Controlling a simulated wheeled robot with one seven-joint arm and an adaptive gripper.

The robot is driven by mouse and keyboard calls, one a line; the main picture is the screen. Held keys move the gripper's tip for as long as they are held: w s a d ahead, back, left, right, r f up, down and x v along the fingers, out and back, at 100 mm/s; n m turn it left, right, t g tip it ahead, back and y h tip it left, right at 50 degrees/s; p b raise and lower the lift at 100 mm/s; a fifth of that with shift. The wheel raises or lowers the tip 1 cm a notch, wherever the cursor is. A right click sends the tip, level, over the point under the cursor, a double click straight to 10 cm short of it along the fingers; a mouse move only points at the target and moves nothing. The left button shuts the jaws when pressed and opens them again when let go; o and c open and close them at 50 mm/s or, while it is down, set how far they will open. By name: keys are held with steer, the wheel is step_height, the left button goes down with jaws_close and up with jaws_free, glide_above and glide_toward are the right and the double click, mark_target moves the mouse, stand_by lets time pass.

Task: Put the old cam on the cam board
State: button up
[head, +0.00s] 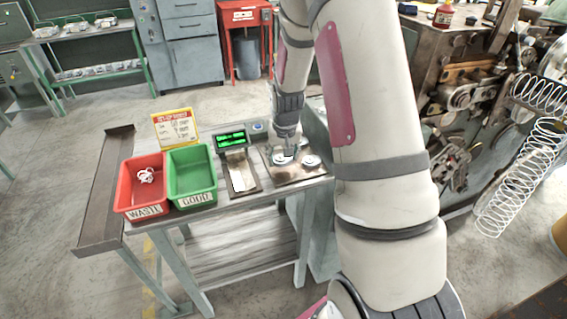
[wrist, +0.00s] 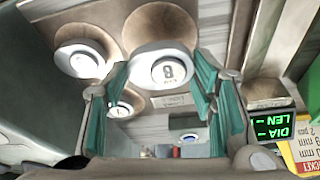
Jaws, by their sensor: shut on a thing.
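My gripper (head: 286,150) points down over the cam board (head: 297,177) at the right of the bench. In the wrist view its two teal-padded fingers (wrist: 162,78) stand either side of a pale round cam (wrist: 169,72) with a number on its face, and are shut on it. The held cam is at the board; whether it touches is not clear. A second pale cam (wrist: 82,62) sits on the board beside it, also in the head view (head: 312,161). Another round pale piece (wrist: 120,109) is partly hidden by a finger. Brown round patches mark the board (wrist: 160,22).
Left of the board are a narrow tray (head: 240,172), a green-lit display (head: 232,139) and a blue button (head: 257,127). Further left stand a green GOOD bin (head: 192,175), a red WASTE bin (head: 143,187) and a yellow sign (head: 175,127). The coiler (head: 470,95) is right of my arm.

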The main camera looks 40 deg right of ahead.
mark_target(283, 160)
steer(key=shift+s+f, duration=0.15)
steer(key=shift+f, duration=1.35)
steer(key=shift+f, duration=0.1)
steer(key=o, duration=1.3)
steer(key=s+a+r+n+t, duration=0.1)
steer(key=s+a+r, duration=0.3)
steer(key=r, duration=0.5)
steer(key=s+a+r+n, duration=0.1)
steer(key=s+a+r, duration=0.3)
steer(key=r, duration=0.5)
steer(key=s+a+r+n+t, duration=0.1)
steer(key=s+a+r, duration=0.2)
steer(key=a+r, duration=0.35)
steer(key=shift+s+a+r+n+t+y+b, duration=0.1)
steer(key=shift+s+a+r+n+y, duration=0.25)
steer(key=shift+s+a+r, duration=1.4)
steer(key=shift+s+a+r+n+t+y+b, duration=0.1)
steer(key=shift+s+r+n, duration=0.4)
steer(key=shift+s, duration=2.55)
steer(key=shift+s+a+r+n+t+y+b, duration=0.1)
steer(key=shift+s+a+r+n+y, duration=0.2)
steer(key=shift+s+a+r, duration=1.45)
